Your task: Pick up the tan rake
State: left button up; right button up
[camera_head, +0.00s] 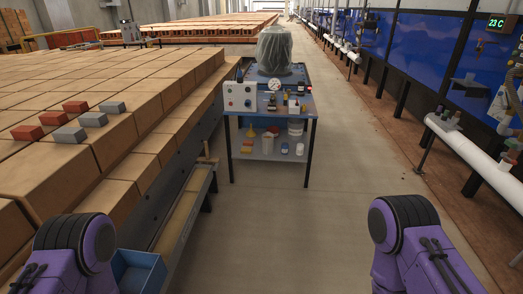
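A thin tan piece (207,153) stands up at the far end of a long, narrow trough beside the brick stack, left of the cart. It may be the tan rake, but it is too small to tell, and no rake head is clear. My purple and black arm parts show at the bottom left and bottom right. Neither gripper is in view.
A blue-topped cart (268,103) stands ahead. A blue bin (138,272) is at lower left. White pipes (475,150) line the right. The middle floor is clear.

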aim_at(207, 160)
jog(key=z, duration=0.55)
jog(key=i, duration=2.3)
jog(key=u, duration=1.35)
jog(key=i, duration=0.8)
jog(key=u, duration=0.85)
jog(key=i, duration=0.55)
